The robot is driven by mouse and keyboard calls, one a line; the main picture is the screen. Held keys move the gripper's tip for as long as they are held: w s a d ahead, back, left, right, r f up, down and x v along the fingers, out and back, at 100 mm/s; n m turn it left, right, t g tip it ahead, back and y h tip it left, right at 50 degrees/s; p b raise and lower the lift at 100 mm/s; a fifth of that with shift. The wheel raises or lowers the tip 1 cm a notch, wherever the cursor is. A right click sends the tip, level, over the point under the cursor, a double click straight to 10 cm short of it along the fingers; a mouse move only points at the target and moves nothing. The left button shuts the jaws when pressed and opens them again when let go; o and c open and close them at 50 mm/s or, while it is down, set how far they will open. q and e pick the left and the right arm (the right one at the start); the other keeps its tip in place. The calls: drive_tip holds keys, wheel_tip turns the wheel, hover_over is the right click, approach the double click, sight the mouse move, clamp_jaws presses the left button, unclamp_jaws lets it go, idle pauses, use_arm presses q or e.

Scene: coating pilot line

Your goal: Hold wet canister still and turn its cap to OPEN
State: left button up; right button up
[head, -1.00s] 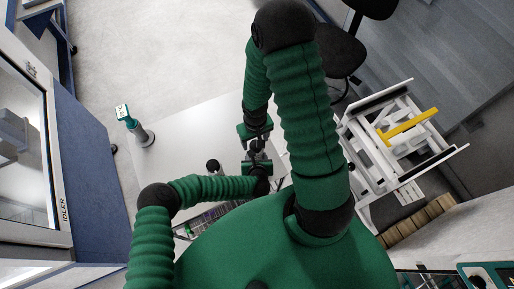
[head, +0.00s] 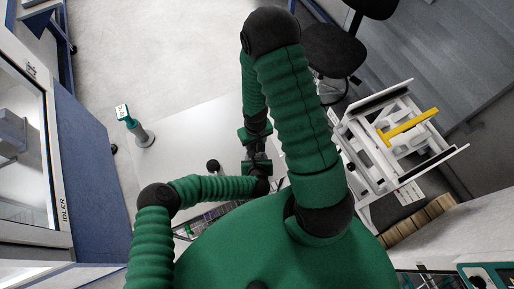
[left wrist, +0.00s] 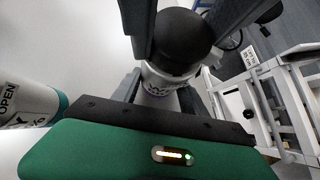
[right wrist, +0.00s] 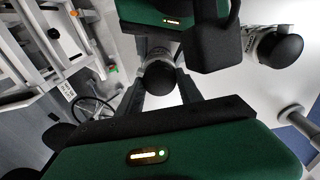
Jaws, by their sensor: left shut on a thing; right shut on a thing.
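The held canister shows in the left wrist view, with a domed black cap (left wrist: 183,38) above a white collar (left wrist: 163,76) whose dark lettering I cannot read fully. My left gripper (left wrist: 160,98) is shut around the canister below the cap. My right gripper (right wrist: 161,88) is shut on the black cap (right wrist: 159,76), its fingers on either side. In the head view my right gripper (head: 257,157) is directly above my left gripper (head: 262,173); they hide most of the canister. The cap's turn position cannot be read.
A second canister with a black cap (head: 213,166) stands on the white table (head: 190,130); its collar reads OPEN in the left wrist view (left wrist: 25,105). A teal-topped device (head: 125,113) stands on a grey post at the left. A white frame with a yellow bar (head: 412,126) is at the right.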

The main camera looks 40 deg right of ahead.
sight(255, 145)
use_arm(q)
drive_tip(key=shift+s, duration=0.1)
use_arm(e)
drive_tip(key=shift+a, duration=0.1)
clamp_jaws()
drive_tip(key=shift+n, duration=0.9)
drive_tip(key=o, duration=1.4)
unclamp_jaws()
drive_tip(key=shift+o, duration=0.2)
drive_tip(key=shift+r, duration=0.1)
drive_tip(key=r, duration=0.6)
drive_tip(key=shift+s, duration=0.25)
drive_tip(key=shift+w, duration=0.1)
